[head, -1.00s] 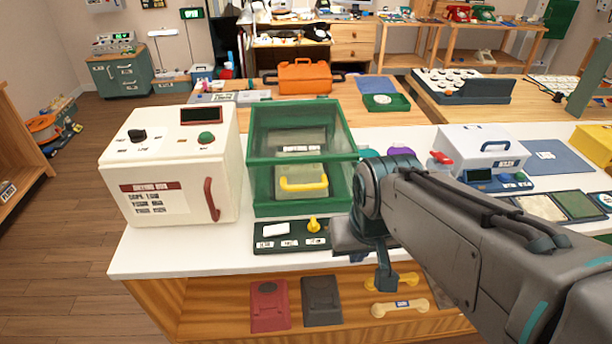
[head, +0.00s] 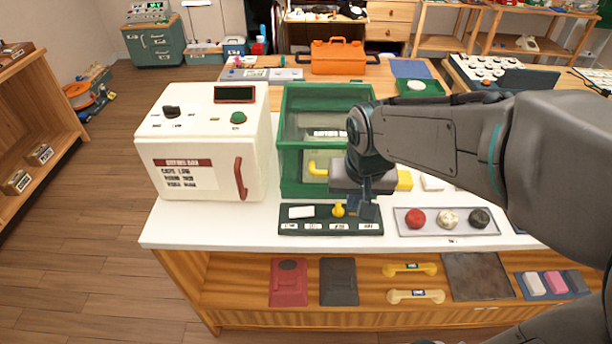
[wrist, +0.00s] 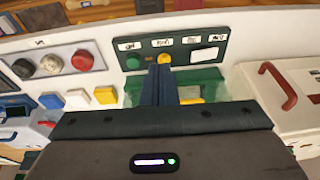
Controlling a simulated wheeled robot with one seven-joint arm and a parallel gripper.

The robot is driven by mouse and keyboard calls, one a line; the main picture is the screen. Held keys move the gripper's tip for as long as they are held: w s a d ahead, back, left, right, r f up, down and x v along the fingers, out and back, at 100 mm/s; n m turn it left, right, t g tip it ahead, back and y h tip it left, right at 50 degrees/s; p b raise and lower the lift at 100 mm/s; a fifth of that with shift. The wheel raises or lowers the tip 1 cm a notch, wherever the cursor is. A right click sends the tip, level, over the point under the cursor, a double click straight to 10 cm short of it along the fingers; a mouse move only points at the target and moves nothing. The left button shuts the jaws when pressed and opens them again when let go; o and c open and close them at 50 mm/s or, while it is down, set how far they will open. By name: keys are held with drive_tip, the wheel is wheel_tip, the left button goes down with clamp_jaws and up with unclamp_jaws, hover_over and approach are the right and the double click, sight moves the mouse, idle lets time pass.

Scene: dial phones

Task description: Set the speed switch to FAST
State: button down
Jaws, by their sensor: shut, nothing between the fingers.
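A dark green control panel (head: 330,226) lies on the white counter in front of the green case. It carries a white plate (head: 301,212), a yellow knob (head: 339,209) and a row of small labels too blurred to read. The wrist view shows the panel (wrist: 205,73) with the yellow knob (wrist: 164,58), a green button (wrist: 132,61) and the white plate (wrist: 204,56). My gripper (head: 369,212) is shut and empty, fingers pointing down, just right of the yellow knob in the head view. In the wrist view its fingertips (wrist: 159,68) almost overlap the knob; I cannot tell whether they touch.
A white box (head: 200,150) with a black dial (head: 171,112), green button (head: 238,117) and red handle stands left. The green case (head: 290,165) is close behind my gripper. A tray (head: 447,231) with red, white and black knobs lies right. The counter's front edge is clear.

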drive_tip(key=h+p, duration=0.1)
drive_tip(key=p, duration=0.1)
hover_over(307, 210)
drive_tip(key=s+a, duration=0.1)
drive_tip(key=s, duration=0.3)
drive_tip(key=shift+w+a+f+t, duration=0.15)
drive_tip(key=shift+w+f+t, duration=0.1)
drive_tip(key=shift+t, duration=0.15)
drive_tip(key=x, duration=0.8)
drive_tip(key=s+x, duration=0.1)
drive_tip(key=x, duration=0.3)
drive_tip(key=shift+w+f+p, duration=0.1)
drive_tip(key=shift+f+p, duration=0.2)
drive_tip(key=shift+f, duration=0.25)
drive_tip(key=shift+d+f, duration=0.25)
drive_tip(key=shift+f, duration=0.3)
